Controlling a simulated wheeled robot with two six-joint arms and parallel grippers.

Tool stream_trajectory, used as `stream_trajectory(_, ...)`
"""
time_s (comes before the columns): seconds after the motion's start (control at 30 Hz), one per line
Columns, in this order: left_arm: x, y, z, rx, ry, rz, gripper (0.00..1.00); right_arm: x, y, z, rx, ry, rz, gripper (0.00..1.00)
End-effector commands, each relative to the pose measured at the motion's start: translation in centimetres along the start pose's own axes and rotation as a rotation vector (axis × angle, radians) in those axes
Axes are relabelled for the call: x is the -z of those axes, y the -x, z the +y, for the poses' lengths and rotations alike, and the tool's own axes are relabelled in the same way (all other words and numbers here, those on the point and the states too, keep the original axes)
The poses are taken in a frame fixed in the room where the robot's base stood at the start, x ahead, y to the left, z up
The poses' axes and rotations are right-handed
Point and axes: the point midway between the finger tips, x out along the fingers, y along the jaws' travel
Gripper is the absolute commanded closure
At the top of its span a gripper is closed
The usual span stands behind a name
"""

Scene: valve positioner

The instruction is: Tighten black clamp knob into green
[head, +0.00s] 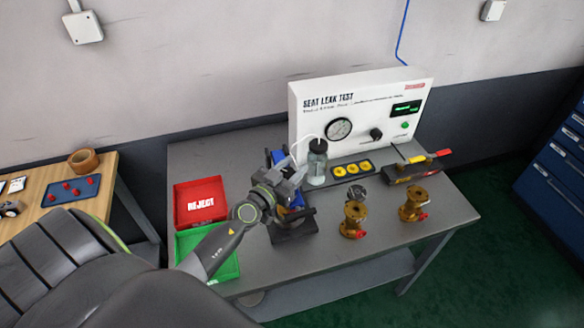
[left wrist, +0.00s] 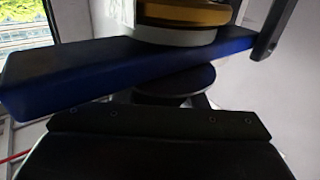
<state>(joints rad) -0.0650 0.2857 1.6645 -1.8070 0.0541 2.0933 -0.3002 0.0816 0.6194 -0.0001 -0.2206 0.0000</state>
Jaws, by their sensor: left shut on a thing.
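My left gripper (head: 290,186) is at the blue clamp stand (head: 270,157) on the grey bench, left of the tester, and covers much of the stand. In the left wrist view a blue bar (left wrist: 100,75) crosses the picture, with a brass and pale round part (left wrist: 180,14) above it. A round black part, which looks like the clamp knob (left wrist: 176,82), sits just under the bar. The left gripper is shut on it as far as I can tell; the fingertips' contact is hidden. No green mark on the clamp is visible. My right gripper is not in view.
The white seat leak tester (head: 360,105) stands behind, with a clear bottle (head: 317,168) close to my gripper. Two brass valves (head: 353,222) stand at the right. A red reject tray (head: 200,203) and a green tray (head: 225,268) lie at the left. The bench's front right is clear.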

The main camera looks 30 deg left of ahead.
Motion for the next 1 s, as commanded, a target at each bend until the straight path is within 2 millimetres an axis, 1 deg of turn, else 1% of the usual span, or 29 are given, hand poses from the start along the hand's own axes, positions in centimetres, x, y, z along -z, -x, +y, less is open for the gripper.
stream_trajectory(0.27,-0.1,0.0,0.0,-0.006,0.0,0.0,0.84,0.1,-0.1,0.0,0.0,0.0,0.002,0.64)
stream_trajectory(0.47,-0.1,0.0,0.0,-0.035,0.0,-0.001,0.84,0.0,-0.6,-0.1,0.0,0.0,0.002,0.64)
stream_trajectory(0.77,-0.2,0.0,0.1,-0.124,-0.002,0.0,0.84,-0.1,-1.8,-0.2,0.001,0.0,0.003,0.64)
stream_trajectory(1.0,-0.2,0.1,0.3,-0.228,-0.003,0.001,0.84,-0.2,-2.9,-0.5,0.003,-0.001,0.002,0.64)
